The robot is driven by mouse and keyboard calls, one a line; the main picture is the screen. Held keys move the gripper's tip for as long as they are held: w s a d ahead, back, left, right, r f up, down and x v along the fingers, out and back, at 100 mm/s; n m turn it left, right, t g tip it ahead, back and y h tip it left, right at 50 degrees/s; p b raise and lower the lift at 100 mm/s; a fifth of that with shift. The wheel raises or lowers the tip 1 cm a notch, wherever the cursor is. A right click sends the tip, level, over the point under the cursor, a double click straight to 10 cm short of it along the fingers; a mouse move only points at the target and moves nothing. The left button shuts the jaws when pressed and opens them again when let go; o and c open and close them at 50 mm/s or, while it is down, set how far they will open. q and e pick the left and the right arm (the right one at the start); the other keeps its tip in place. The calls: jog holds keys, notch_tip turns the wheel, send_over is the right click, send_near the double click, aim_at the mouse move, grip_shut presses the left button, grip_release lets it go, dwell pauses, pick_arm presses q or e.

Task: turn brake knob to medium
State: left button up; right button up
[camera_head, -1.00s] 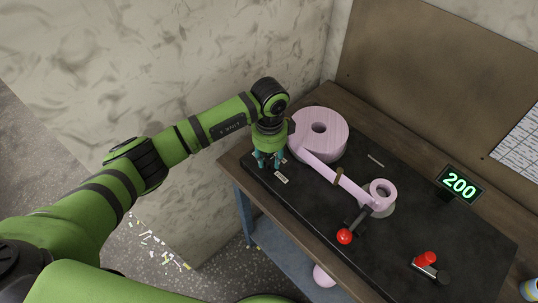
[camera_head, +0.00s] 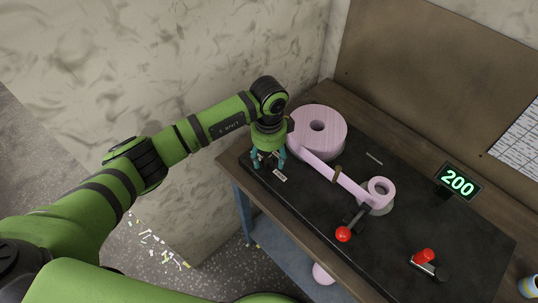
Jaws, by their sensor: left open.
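My left gripper (camera_head: 268,161) is open, its teal fingers pointing down at the left end of the black machine top (camera_head: 315,218). A brake knob does not show clearly. The spot between and under the fingers is mostly hidden by them, and I cannot tell whether they touch anything there. A small pale label (camera_head: 280,175) lies just beside the fingers. My right gripper is not in view.
A large pink roll (camera_head: 335,125) stands close to the right of the gripper. A pink strip runs to a smaller roll (camera_head: 387,186). A red ball-ended lever (camera_head: 343,234), a red switch (camera_head: 425,256) and a display reading 200 (camera_head: 458,183) are further right.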

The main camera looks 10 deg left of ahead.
aim_at(269, 158)
pick_arm(q)
notch_tip(269, 158, up, 12)
dwell(0.5)
jog(key=shift+d, duration=0.1)
